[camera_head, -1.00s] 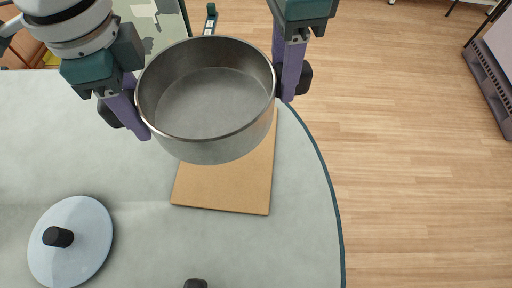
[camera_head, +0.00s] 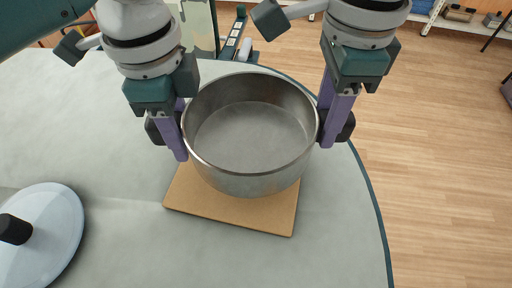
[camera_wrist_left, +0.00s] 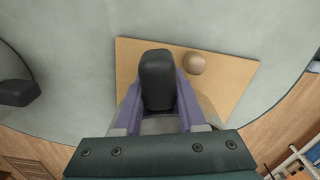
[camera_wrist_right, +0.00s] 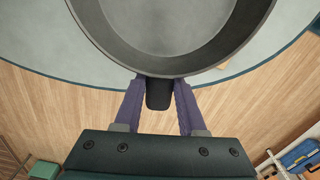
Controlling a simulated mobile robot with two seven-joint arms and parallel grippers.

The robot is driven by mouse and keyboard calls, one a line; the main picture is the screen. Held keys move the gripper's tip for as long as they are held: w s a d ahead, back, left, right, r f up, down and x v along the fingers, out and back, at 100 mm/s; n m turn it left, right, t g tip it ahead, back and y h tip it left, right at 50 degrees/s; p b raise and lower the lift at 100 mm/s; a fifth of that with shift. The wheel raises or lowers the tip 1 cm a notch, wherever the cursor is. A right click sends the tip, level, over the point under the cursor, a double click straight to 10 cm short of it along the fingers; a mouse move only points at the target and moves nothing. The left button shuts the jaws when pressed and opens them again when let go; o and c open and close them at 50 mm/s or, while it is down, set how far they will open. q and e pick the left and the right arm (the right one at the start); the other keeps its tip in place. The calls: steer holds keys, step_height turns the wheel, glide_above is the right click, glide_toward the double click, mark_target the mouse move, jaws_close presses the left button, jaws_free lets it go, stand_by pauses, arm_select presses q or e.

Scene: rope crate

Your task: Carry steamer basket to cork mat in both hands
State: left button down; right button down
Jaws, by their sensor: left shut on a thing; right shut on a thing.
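The steamer basket looks like a round grey metal pot (camera_head: 250,180), empty and about level. It is over the tan cork mat (camera_head: 230,210) and hides the mat's back part; the gap beneath cannot be judged. My left gripper (camera_head: 176,140) is shut on the pot's left black handle, which shows between the purple fingers in the left wrist view (camera_wrist_left: 158,80). My right gripper (camera_head: 332,125) is shut on the right black handle, also seen in the right wrist view (camera_wrist_right: 158,94). The mat shows in the left wrist view (camera_wrist_left: 228,75).
A pale round lid (camera_head: 50,230) with a black knob lies on the grey table (camera_head: 120,200) at the left. The table's curved dark edge (camera_head: 372,200) runs close to the right of the mat. Wooden floor (camera_head: 440,130) lies beyond.

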mark_target(193, 166)
arm_select(q)
steer(key=shift+f, duration=0.15)
arm_select(e)
steer(key=shift+f, duration=0.2)
